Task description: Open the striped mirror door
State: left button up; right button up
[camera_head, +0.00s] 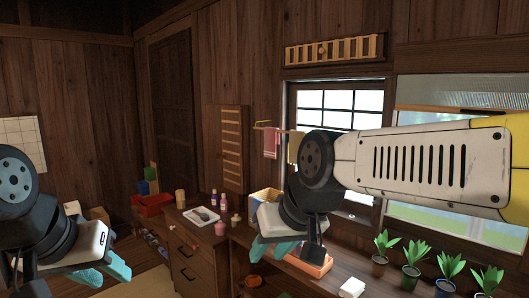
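A wooden panel with light horizontal stripes (231,150) hangs on the back wall, left of the window. It looks like the striped door; no mirror surface shows, and I cannot tell whether it is ajar. My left gripper (106,272) is low at the left, far in front of the panel, with its teal fingers apart and nothing visible between them. My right gripper (273,249) is at the lower middle, above the counter and well below and right of the panel. Its teal fingers look apart and empty. Neither gripper touches the panel.
A wooden counter (330,282) runs below the window, with several potted plants (411,278) at the right. An orange object (313,263) lies close to my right gripper. Bottles (224,202), a pink jar (220,229) and a tray (202,216) stand on the drawer cabinet (190,263) below the panel.

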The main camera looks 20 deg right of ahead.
aim_at(231, 156)
jog(key=z, duration=0.3)
jog(key=i+j+u, duration=0.2)
jog(key=i, duration=0.6)
jog(key=i+u, duration=0.25)
jog(key=i, duration=0.55)
jog(key=i+l+u, duration=0.2)
jog(key=i, duration=0.55)
